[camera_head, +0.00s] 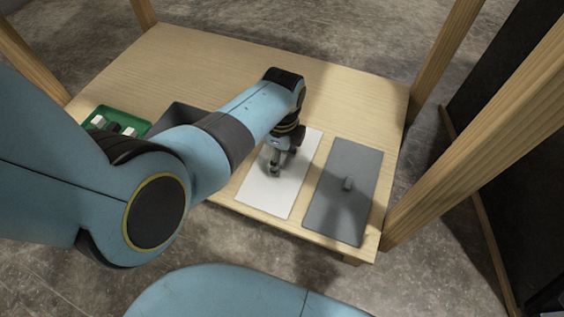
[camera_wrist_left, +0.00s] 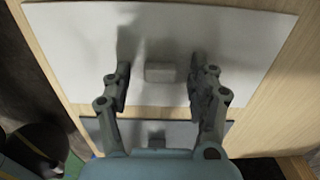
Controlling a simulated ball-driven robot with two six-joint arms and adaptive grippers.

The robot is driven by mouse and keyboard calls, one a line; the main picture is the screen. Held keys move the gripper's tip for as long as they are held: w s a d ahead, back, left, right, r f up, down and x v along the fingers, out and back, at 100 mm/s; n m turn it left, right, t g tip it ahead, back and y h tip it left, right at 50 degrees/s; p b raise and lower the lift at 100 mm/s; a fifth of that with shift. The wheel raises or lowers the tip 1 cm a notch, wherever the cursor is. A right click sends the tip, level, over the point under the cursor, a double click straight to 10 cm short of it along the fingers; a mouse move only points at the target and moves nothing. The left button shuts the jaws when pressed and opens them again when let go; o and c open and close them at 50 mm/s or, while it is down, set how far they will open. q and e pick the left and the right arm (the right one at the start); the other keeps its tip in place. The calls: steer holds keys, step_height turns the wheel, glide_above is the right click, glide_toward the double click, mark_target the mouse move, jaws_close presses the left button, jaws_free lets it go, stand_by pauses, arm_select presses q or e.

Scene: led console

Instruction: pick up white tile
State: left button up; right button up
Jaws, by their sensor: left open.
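The white tile (camera_head: 262,191) is a flat rectangular panel lying on the wooden table. In the left wrist view the white tile (camera_wrist_left: 80,50) fills much of the picture, with a small pale block (camera_wrist_left: 160,72) standing on it like a handle. My left gripper (camera_head: 274,172) points down over the white tile. In the left wrist view my left gripper (camera_wrist_left: 157,92) is open, with one finger on each side of the block and a gap to both. In the head view the gripper hides the block. My right gripper is not in view.
Wooden posts (camera_head: 432,75) rise at the table corners.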

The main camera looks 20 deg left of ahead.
mark_target(282, 158)
arm_select(q)
jaws_close()
stand_by(0.4)
steer(key=shift+r, duration=0.1)
steer(key=shift+r, duration=0.1)
step_height(282, 158, up, 2)
steer(key=shift+r+p, duration=0.25)
steer(key=shift+p, duration=0.9)
steer(key=r+p, duration=0.2)
steer(key=r, duration=0.1)
steer(key=shift+w, duration=0.2)
steer(key=shift+r+p, duration=0.75)
steer(key=shift+r, duration=0.15)
steer(key=shift+s+r+p, duration=0.2)
steer(key=shift+r+p, duration=0.7)
steer(key=shift+r, duration=0.25)
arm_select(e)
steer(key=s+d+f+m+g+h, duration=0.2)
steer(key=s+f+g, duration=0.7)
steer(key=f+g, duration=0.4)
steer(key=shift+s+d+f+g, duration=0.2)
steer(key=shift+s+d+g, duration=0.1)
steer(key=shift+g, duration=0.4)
